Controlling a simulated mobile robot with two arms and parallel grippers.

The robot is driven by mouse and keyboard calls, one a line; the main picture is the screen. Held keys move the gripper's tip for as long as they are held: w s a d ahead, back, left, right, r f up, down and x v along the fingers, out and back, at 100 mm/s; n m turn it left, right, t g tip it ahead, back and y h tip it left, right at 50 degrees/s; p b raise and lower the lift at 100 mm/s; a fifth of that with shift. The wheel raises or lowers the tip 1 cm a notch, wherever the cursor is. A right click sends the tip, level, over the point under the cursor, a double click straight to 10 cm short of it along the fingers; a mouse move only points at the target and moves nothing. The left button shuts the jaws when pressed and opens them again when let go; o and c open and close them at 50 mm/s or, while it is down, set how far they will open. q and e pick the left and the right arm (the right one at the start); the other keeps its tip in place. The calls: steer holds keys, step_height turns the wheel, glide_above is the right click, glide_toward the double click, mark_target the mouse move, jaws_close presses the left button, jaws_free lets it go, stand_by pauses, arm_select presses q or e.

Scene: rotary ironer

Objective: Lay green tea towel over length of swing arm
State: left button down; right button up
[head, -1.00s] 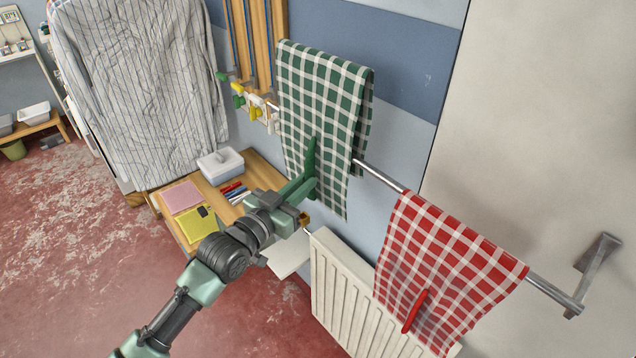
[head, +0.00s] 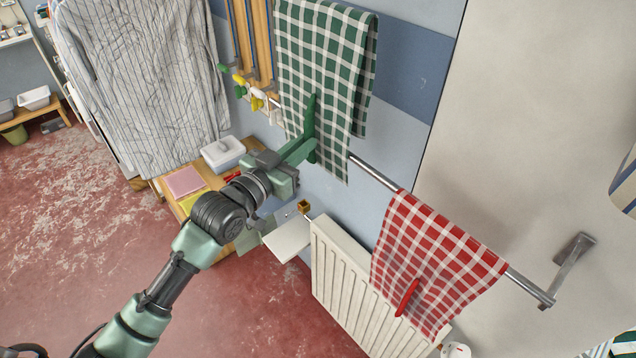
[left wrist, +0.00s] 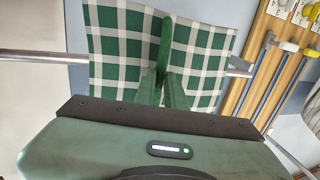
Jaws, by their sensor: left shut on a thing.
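The green-and-white checked tea towel (head: 330,60) hangs folded, its fold at the top, well above the metal bar. It covers part of the bar (head: 374,172), which shows at both sides of it. The left wrist view shows the towel (left wrist: 115,45) with the bar (left wrist: 40,56) passing behind it. My left gripper (head: 311,132) is shut on the towel's upright green tab (left wrist: 166,45). Whether the towel's back layer hangs behind the bar is hidden. My right gripper is not in view.
A red checked towel (head: 435,255) with a red tab hangs over the bar near its wall bracket (head: 573,262). A white radiator (head: 345,285) stands below.

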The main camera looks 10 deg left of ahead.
arm_select(q)
step_height(320, 180, up, 9)
steer(key=shift+f, duration=0.1)
steer(key=shift+d+r, duration=0.15)
steer(key=shift+r, duration=0.45)
glide_toward(312, 96)
steer(key=shift+s+a, duration=0.15)
steer(key=shift+a, duration=0.35)
steer(key=shift+s+a, duration=0.15)
steer(key=shift+a, duration=0.4)
stand_by(0.4)
